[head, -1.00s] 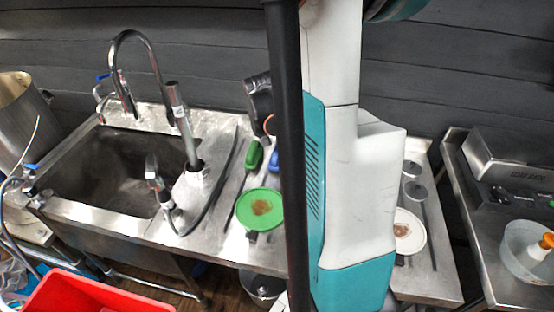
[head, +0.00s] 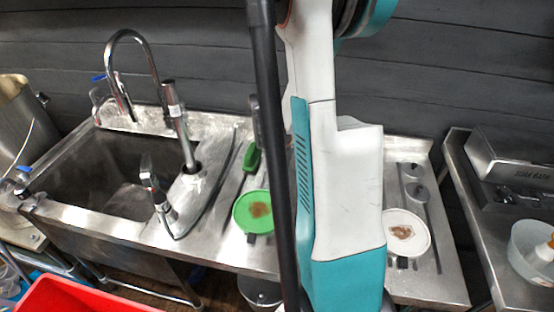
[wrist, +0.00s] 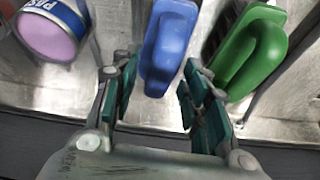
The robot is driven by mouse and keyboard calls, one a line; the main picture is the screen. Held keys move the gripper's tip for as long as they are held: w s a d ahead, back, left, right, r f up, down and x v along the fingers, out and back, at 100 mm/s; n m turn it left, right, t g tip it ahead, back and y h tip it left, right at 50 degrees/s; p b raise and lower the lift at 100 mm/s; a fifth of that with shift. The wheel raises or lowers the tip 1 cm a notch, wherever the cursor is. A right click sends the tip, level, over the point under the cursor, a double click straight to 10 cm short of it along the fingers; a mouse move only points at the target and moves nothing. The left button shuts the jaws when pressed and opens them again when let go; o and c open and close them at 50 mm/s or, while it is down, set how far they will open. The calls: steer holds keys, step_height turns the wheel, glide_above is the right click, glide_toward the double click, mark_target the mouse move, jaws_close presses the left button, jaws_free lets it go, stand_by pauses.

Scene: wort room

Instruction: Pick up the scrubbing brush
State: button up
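In the wrist view, a blue brush-like thing (wrist: 169,40) lies on the metal drainboard, its near end between my fingers. Just right of it lies a green-handled brush (wrist: 250,50) with dark bristles along its left side. I cannot tell which one the task means. My gripper (wrist: 158,80) is open, with a finger on either side of the blue thing's near end; I see no clear contact. In the head view the green brush (head: 252,157) shows behind the green plate, while the blue thing and my gripper are hidden behind my arm and column.
A can with a pink top (wrist: 50,35) stands left of the blue thing. A green plate (head: 241,224) and a white plate (head: 420,246), both soiled, lie on the drainboard. The sink (head: 100,175) is left; a white bowl (head: 530,262) stands on the right counter.

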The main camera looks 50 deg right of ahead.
jaws_close()
step_height(320, 180, up, 20)
steer(key=p, duration=0.6)
steer(key=shift+p, duration=0.3)
